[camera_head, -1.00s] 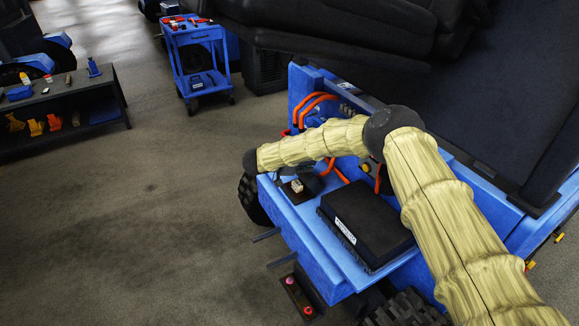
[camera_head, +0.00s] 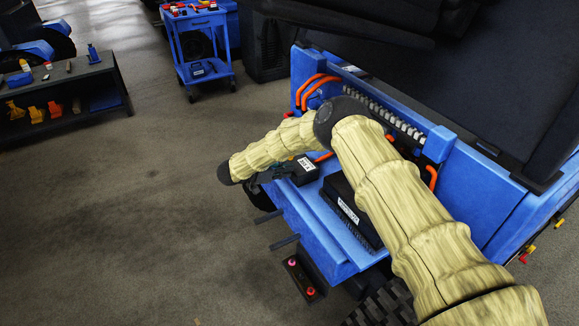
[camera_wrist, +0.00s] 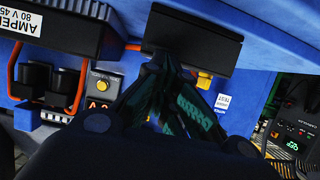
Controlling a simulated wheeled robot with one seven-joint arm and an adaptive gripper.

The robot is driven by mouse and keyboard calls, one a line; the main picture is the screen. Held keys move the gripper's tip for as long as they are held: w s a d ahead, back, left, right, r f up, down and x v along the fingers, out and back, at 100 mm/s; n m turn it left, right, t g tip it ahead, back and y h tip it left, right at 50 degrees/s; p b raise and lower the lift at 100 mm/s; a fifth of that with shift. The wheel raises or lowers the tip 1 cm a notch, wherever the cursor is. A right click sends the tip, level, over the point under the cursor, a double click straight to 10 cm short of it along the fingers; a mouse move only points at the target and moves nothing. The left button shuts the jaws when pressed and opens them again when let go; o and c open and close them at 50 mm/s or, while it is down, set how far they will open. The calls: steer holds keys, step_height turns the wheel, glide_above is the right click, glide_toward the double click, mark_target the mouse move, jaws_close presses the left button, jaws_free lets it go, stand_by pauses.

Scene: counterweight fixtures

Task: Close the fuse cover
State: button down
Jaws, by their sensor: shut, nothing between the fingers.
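The fuse cover (camera_head: 304,166) is a small black lid with a white label. It lies down over its box on the blue machine's ledge, left of the large black battery box (camera_head: 347,212). In the wrist view a black box-like part (camera_wrist: 196,38), apparently the fuse box and cover, is at top centre. My gripper (camera_head: 284,171) is beside the cover's left side, largely hidden by my arm. In the wrist view my gripper (camera_wrist: 165,68) has dark fingers together and empty, pointing at that part's lower edge. I cannot tell whether they touch it.
Orange cables (camera_head: 312,92) rise behind the ledge, and another (camera_head: 433,178) is at right. Two dark bars stick out at the ledge's front. A blue tool cart (camera_head: 203,52) and a dark shelf (camera_head: 65,100) stand at left. The floor between is clear.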

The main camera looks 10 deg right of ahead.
steer(key=shift+s+a+f+b, duration=0.1)
steer(key=shift+a+f+b, duration=0.15)
steer(key=shift+f, duration=0.4)
steer(key=shift+s+a+f+b, duration=0.1)
steer(key=shift+a+f+b, duration=0.15)
steer(key=shift+f, duration=0.35)
steer(key=shift+f, duration=0.1)
